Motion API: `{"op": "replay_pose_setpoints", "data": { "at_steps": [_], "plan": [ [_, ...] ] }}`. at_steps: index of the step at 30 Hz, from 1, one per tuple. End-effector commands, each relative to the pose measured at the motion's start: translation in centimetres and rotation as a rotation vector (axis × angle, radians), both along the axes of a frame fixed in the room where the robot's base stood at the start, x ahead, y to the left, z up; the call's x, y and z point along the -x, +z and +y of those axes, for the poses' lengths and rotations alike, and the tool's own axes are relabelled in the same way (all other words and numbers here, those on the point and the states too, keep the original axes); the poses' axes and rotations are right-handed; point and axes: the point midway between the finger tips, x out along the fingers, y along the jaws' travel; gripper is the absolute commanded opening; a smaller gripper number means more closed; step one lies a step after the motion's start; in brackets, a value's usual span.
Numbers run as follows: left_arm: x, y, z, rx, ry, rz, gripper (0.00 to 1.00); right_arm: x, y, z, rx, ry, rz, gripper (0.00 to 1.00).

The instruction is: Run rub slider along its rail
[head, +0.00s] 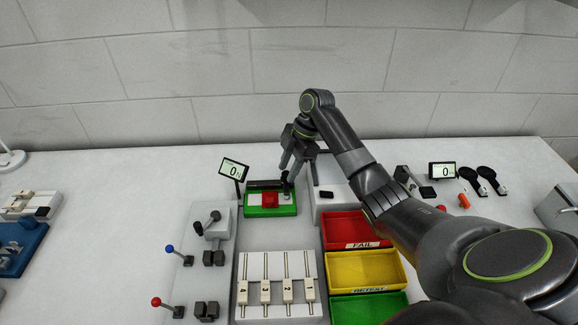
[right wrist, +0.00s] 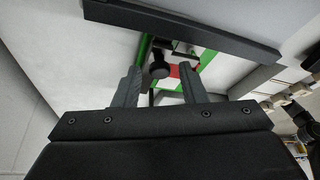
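A rub fixture with a green base (head: 284,210) stands at the back middle. It carries a red block (head: 269,199) and a dark bar; a black knob shows near its right end. My right gripper (head: 299,174) is above and beside the right end of this fixture, its fingers pointing down and spread apart. In the right wrist view the open fingers (right wrist: 158,68) have the black knob (right wrist: 159,70) in line between them, with the red block (right wrist: 182,71) behind. I cannot tell whether either finger touches the knob. The rail is partly hidden. My left gripper is not in view.
A small display reading 0 (head: 233,169) stands left of the fixture. Red (head: 352,215), yellow (head: 400,265) and green bins lie in front to the right. A panel of numbered sliders (head: 274,312) and levers lie in front.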

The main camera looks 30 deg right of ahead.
Motion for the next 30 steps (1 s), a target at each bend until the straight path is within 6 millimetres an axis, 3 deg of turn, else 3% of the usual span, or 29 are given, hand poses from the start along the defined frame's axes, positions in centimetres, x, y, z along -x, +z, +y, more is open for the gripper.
{"op": "replay_pose_setpoints", "data": {
  "at_steps": [1, 8, 17, 24, 30],
  "plan": [
    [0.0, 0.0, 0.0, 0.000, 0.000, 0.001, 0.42, 0.0, 0.0, 0.0, 0.000, 0.000, 0.000, 0.31],
    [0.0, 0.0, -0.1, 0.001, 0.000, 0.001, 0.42, 0.0, 0.0, 0.0, 0.000, 0.000, 0.000, 0.01],
    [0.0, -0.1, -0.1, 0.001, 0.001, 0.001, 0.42, -0.4, 0.1, 0.8, -0.002, 0.002, -0.001, 0.00],
    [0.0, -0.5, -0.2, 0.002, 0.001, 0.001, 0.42, -2.8, 0.0, 5.9, -0.006, 0.003, -0.001, 0.00],
    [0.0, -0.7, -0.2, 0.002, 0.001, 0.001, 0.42, -4.1, 0.1, 8.4, -0.003, 0.001, -0.001, 0.00]
  ]
}}
